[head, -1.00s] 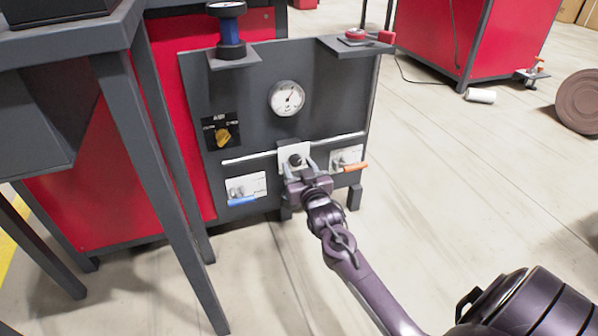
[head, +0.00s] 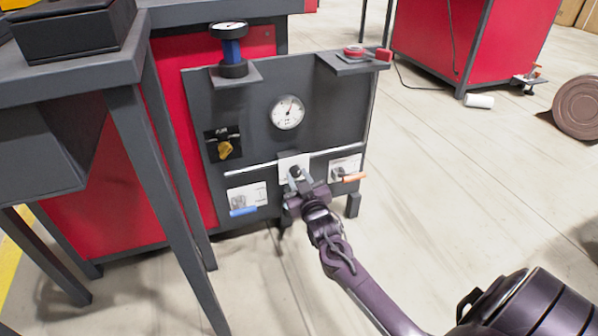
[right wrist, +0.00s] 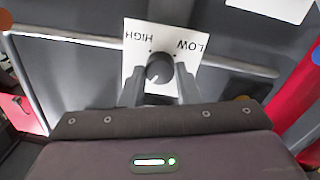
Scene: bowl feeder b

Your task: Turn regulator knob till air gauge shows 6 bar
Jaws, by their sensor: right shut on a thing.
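The regulator knob (head: 295,171) is small, round and black, on a white plate (head: 286,163) low on the grey panel. In the right wrist view the knob (right wrist: 159,68) sits between the words HIGH and LOW, with a pale pointer mark. My right gripper (head: 300,177) is shut on the knob, one finger on each side; its fingers (right wrist: 161,82) show there too, and the gripper looks tilted in the head view. The round white air gauge (head: 287,112) is above the knob. Its needle points up and slightly right; the numbers are too small to read. My left gripper is not in view.
A yellow rotary switch (head: 225,149) is left of the gauge. A blue-handled valve (head: 243,211) and an orange-handled valve (head: 352,177) flank the knob. Shelves above hold a blue-and-black device (head: 231,50) and a red item (head: 355,52). Open floor (head: 450,190) lies right.

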